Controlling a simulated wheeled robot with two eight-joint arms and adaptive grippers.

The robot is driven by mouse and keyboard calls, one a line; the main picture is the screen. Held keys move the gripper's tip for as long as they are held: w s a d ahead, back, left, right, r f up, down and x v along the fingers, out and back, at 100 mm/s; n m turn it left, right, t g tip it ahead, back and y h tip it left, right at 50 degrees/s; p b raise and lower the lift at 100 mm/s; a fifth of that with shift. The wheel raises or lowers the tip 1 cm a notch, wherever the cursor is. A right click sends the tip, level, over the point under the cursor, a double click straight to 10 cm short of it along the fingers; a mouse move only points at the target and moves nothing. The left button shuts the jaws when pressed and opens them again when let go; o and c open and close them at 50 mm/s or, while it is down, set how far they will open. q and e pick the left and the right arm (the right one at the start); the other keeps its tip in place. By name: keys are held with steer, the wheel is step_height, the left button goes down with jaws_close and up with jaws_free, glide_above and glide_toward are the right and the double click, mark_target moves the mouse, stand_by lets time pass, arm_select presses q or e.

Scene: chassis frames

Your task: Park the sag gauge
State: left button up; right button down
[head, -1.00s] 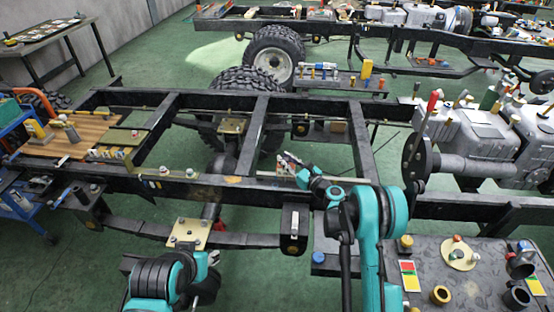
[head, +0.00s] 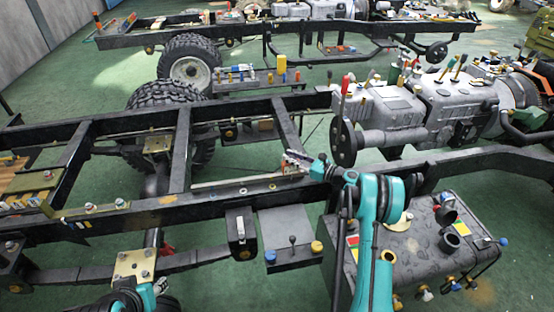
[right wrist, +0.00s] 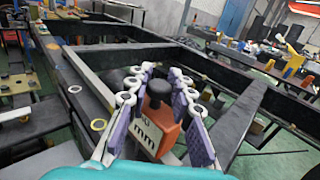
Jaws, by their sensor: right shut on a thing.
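The sag gauge (right wrist: 158,126) is an orange block with a black knob and a white face marked "mm". In the right wrist view it sits between the fingers of my right gripper (right wrist: 152,105), which is shut on it. In the head view my right gripper (head: 298,160) is over the near chassis rail (head: 217,198), by a cross member, and mostly hides the gauge. Whether the gauge touches the rail I cannot tell. My left arm shows at the bottom left of the head view, with its gripper (head: 158,287) partly cut off and its jaws unclear.
A grey engine (head: 400,115) with upright tools stands at the right. A dark tank (head: 410,250) with fittings is at the lower right. A grey plate with a lever and knobs (head: 288,245) lies below the rail. The frame bays are open down to the green floor.

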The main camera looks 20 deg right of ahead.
steer(key=shift+d, duration=0.65)
steer(key=c, duration=1.3)
jaws_free()
steer(key=v, duration=1.2)
steer(key=shift+s, duration=0.1)
